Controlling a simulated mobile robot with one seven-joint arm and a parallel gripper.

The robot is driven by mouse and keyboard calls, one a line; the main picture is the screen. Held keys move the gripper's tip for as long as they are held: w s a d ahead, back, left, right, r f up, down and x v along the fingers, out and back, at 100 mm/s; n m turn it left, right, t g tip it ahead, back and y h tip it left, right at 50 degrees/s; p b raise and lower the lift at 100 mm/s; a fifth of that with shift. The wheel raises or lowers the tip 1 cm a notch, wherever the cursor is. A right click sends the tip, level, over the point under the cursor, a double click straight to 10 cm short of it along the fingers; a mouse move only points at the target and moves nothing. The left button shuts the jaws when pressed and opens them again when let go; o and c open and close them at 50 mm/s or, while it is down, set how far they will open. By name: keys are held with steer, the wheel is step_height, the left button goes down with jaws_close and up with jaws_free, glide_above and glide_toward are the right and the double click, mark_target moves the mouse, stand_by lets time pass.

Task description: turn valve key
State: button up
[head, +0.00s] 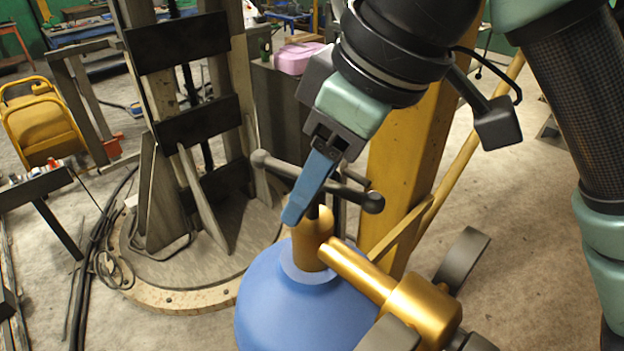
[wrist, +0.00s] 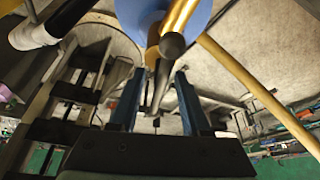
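The valve key is a dark grey T-bar (head: 278,166) with a ball at each end. It sits on top of the upright brass valve (head: 312,238) of a blue cylinder (head: 290,325). My gripper (head: 297,215) points down over the middle of the bar; one blue finger hides part of it and the other finger is hidden. In the wrist view, the bar with its near ball (wrist: 172,46) runs between the two blue fingers of my gripper (wrist: 159,74). The fingers are apart, with gaps showing on both sides of the bar.
A brass side fitting (head: 425,305) juts right from the valve. A yellow post (head: 405,170) stands close behind the key. A column on a round base (head: 185,297) stands at left, with cables on the floor. A yellow machine (head: 42,125) is farther left.

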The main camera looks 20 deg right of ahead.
steer(key=shift+s+d+r+p, duration=0.1)
steer(key=shift+r+p, duration=0.55)
steer(key=p+v, duration=1.1)
steer(key=shift+s+r, duration=0.25)
steer(key=shift+d, duration=0.15)
